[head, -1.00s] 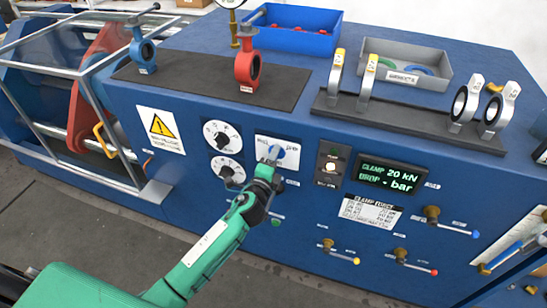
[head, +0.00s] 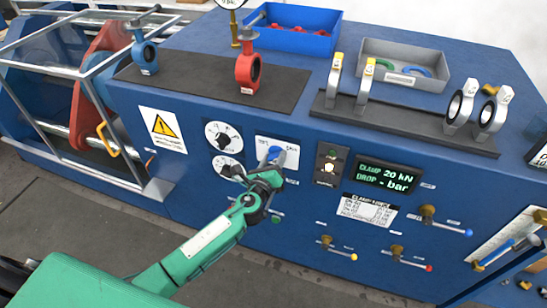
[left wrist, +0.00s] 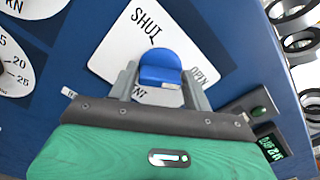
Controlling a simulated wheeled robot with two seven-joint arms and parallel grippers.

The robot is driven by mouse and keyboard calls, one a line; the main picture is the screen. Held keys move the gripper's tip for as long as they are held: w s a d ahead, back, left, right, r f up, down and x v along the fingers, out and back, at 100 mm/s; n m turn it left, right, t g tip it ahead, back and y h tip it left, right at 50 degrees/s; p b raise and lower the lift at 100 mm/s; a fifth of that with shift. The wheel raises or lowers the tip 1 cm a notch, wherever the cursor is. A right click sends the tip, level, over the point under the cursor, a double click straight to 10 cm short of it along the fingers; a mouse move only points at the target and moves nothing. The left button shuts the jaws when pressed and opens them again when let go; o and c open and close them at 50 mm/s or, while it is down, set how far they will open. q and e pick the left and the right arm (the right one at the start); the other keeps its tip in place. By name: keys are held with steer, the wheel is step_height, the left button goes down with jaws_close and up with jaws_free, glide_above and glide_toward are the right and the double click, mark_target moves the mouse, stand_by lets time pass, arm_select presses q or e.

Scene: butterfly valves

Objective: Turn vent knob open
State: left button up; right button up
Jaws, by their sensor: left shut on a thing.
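The blue vent knob (head: 275,153) sits on a white plate on the blue front panel. In the left wrist view the knob (left wrist: 160,66) lies between two grey fingers, and the plate (left wrist: 118,52) reads SHUT at its upper part and OPEN at the right. A short dark mark above the knob is near the word SHUT. My left gripper (head: 271,166) is shut on the knob, coming from below; it also shows in the left wrist view (left wrist: 161,84). The lower part of the knob and plate is partly hidden by the gripper. My right gripper is not in view.
Two white dials (head: 222,135) are left of the knob. A switch plate (head: 328,165) and a green-lit display (head: 389,176) are to its right. Several lever valves, such as the blue-tipped one (head: 445,222), stick out lower right. Valves and bins stand on top.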

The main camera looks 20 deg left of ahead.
arm_select(q)
steer(key=shift+f+m, duration=0.1)
steer(key=shift+m, duration=0.4)
steer(key=o, duration=0.8)
steer(key=shift+o, duration=0.2)
steer(key=shift+s, duration=0.1)
steer(key=shift+s, duration=0.3)
steer(key=s+b, duration=0.2)
steer(key=s, duration=1.1)
steer(key=shift+a, duration=0.25)
